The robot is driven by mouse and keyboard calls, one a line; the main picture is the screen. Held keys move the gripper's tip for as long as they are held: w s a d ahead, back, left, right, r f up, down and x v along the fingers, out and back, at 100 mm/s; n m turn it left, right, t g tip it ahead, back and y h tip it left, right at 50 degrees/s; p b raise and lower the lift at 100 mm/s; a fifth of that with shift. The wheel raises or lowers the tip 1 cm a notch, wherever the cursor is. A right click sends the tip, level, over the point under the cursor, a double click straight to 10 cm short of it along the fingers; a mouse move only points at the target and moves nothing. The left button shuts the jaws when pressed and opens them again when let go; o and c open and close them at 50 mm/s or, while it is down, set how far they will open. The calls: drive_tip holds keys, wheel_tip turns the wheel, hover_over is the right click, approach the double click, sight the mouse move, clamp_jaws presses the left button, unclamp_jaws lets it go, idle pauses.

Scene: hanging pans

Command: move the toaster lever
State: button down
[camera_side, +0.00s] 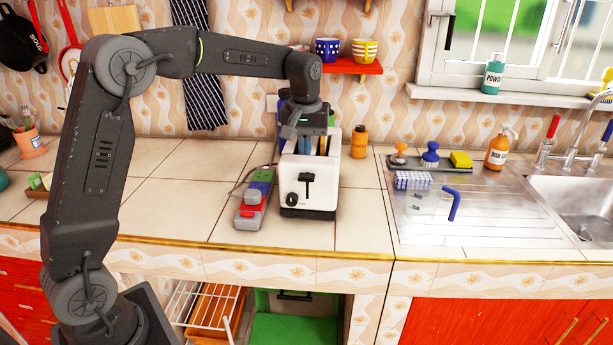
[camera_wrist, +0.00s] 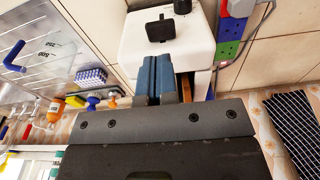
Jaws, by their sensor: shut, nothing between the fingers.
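The white toaster (camera_side: 318,185) stands on the tiled counter, its front facing the side camera. Its black lever (camera_side: 307,182) sits in a slot on the front, with a round dark knob (camera_side: 292,199) low to the left. My gripper (camera_side: 318,147) points down at the toaster's top, behind the lever. In the wrist view, the blue fingers of my gripper (camera_wrist: 157,62) are together and empty. They overlap the toaster's top (camera_wrist: 197,55), and the lever (camera_wrist: 160,28) shows beyond their tips, apart from them. I cannot tell whether the fingers touch the toaster.
A red, green and grey power strip (camera_side: 255,200) lies close to the toaster's left side. An orange bottle (camera_side: 359,142) stands behind it to the right. The steel drainboard (camera_side: 480,215) with a measuring jug is further right. The counter in front is clear.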

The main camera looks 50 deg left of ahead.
drive_tip(key=shift+w+a+f, duration=0.1)
drive_tip(key=shift+a+f, duration=0.05)
drive_tip(key=shift+f, duration=1.3)
drive_tip(key=shift+w+a+f, duration=0.1)
drive_tip(key=shift+f, duration=1.35)
drive_tip(key=shift+f, duration=0.1)
wheel_tip(320, 180, down, 5)
drive_tip(key=shift+f, duration=0.2)
drive_tip(key=shift+s+d+r, duration=0.3)
drive_tip(key=shift+s+d, duration=0.25)
drive_tip(key=shift+s+d+r, duration=0.25)
drive_tip(key=shift+s+d, duration=0.25)
drive_tip(key=shift+s, duration=0.05)
wheel_tip(320, 180, up, 14)
hover_over(306, 178)
drive_tip(key=s+d, duration=0.3)
drive_tip(key=shift+a+f, duration=0.1)
